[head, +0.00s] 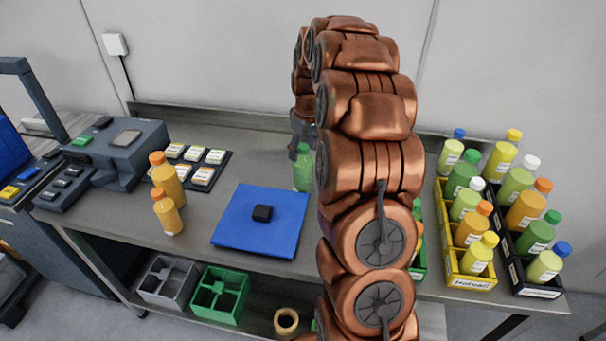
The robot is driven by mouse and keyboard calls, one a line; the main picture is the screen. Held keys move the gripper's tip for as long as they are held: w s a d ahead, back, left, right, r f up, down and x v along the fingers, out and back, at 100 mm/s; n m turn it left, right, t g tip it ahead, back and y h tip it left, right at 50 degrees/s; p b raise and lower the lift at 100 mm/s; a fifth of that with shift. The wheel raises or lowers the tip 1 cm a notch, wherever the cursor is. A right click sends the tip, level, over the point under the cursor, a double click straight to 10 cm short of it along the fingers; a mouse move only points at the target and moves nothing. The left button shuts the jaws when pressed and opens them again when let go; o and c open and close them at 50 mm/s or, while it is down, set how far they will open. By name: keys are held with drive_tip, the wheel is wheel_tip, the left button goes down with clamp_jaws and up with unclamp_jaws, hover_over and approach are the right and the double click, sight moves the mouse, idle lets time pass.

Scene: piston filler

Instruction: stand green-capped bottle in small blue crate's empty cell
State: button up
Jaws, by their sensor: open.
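My copper arm covers much of the middle of the head view and rises close to the bottle's right side. My gripper (303,134) shows only in part as a dark shape just above the bottle's cap. It is open; its fingertips are hard to make out, and I cannot tell whether they are around the bottle. I cannot make out a small blue crate; the area behind my arm is hidden.
Two orange-capped bottles (167,195) stand left of the blue mat (232,238), which bears a small black block (262,213). A yellow crate (470,281) and a black crate (537,290) hold several bottles at right. A green crate (419,272) is mostly hidden behind my arm.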

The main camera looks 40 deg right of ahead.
clamp_jaws()
idle(0.3)
idle(0.3)
